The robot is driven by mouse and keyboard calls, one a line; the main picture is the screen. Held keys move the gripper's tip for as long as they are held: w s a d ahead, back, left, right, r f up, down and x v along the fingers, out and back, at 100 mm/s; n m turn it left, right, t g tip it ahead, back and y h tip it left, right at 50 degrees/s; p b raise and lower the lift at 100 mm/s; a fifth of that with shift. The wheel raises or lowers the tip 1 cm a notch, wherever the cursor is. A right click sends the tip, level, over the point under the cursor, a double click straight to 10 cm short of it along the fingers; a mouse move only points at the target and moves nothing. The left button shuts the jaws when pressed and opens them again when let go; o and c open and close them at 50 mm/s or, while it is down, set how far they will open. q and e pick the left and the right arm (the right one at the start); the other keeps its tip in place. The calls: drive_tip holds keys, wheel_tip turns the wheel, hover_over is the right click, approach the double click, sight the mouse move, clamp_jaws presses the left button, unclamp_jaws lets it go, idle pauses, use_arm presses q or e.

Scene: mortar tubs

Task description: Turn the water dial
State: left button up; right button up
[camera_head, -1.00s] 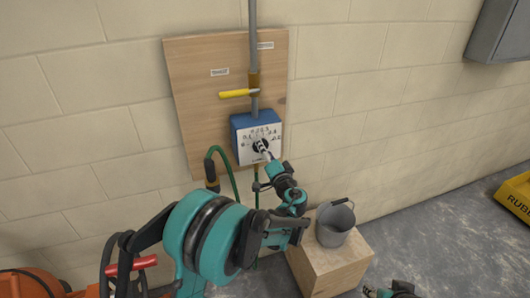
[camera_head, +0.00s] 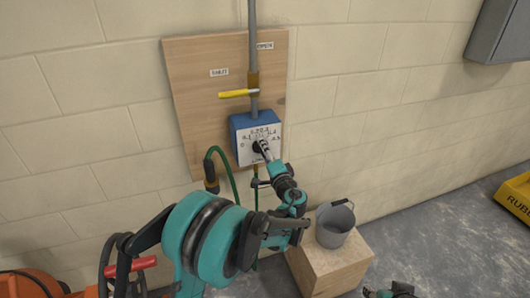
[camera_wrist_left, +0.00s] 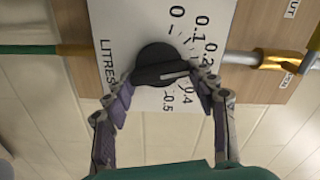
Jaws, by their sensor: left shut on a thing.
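The water dial is a black round knob (camera_wrist_left: 160,65) on a white scale plate (camera_wrist_left: 125,30) marked from 0 to 0.5 litres. The plate is on the front of a blue box (camera_head: 243,123) on the wooden board. My left gripper (camera_wrist_left: 165,82) is shut on the knob, one finger on each side of it. In the head view the left gripper (camera_head: 262,148) reaches the dial from below. The knob's light pointer line lies toward the 0.3 to 0.4 side, partly near a finger.
A yellow lever (camera_head: 235,93) sits on the pipe (camera_head: 253,50) above the box. A green hose (camera_head: 228,170) hangs at the left. A grey bucket (camera_head: 334,226) stands on a wooden block (camera_head: 330,268). A yellow tub (camera_head: 515,197) is at the far right.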

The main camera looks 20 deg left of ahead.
use_arm(q)
drive_tip(key=o, duration=1.2)
drive_tip(key=shift+c, duration=0.2)
drive_tip(key=v, duration=1.2)
